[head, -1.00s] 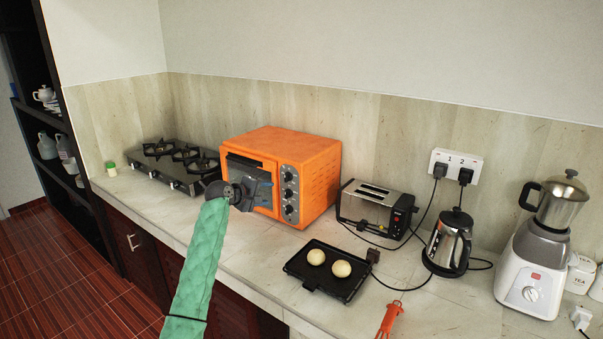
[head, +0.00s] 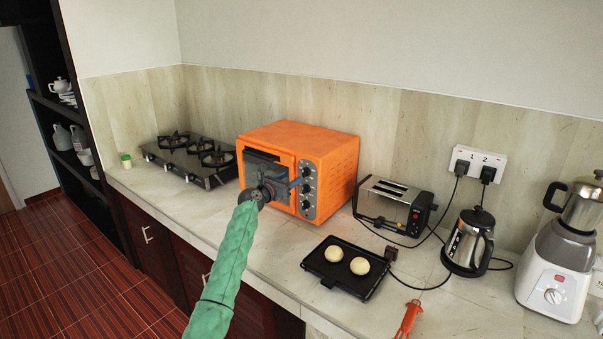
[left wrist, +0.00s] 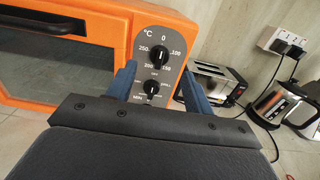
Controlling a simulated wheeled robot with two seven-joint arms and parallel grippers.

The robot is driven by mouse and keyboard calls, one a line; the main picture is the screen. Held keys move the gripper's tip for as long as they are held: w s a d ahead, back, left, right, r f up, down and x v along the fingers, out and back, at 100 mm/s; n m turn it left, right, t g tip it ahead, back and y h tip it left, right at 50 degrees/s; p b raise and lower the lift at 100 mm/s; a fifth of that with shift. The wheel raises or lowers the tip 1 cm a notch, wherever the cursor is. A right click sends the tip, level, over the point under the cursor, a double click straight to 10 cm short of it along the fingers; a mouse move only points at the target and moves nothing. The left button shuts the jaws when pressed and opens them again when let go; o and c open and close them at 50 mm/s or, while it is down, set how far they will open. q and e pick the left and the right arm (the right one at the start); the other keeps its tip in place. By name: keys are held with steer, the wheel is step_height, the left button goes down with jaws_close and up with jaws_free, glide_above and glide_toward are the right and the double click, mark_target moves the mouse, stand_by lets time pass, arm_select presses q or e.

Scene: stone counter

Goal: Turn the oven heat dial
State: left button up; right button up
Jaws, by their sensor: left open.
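The orange oven (head: 330,165) stands on the counter, its grey control panel with several black dials facing me. The heat dial (left wrist: 157,57), marked °C with numbers around it, is the top one; it also shows in the head view (head: 307,172). My left gripper (head: 296,184) is in front of the panel. In the left wrist view its two blue fingers (left wrist: 159,84) are apart, one on each side of the panel below the heat dial, with a second dial (left wrist: 152,87) between them. I cannot tell whether they touch anything. My right gripper is not in view.
A gas stove (head: 190,158) is left of the oven. A toaster (head: 392,205), a black tray with two buns (head: 340,285), a kettle (head: 468,243) and a blender (head: 555,270) stand to the right. Cords run to a wall socket (head: 477,164).

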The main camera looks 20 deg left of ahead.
mark_target(303, 171)
arm_select(q)
steer(key=shift+p+x, duration=0.9)
steer(key=shift+x, duration=2.85)
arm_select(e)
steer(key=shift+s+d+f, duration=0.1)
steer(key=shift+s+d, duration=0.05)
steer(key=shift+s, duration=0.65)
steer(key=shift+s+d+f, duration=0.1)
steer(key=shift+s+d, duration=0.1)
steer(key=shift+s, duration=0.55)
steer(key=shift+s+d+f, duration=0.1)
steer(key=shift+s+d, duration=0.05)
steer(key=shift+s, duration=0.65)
arm_select(q)
steer(key=shift+c, duration=0.2)
steer(key=c, duration=0.9)
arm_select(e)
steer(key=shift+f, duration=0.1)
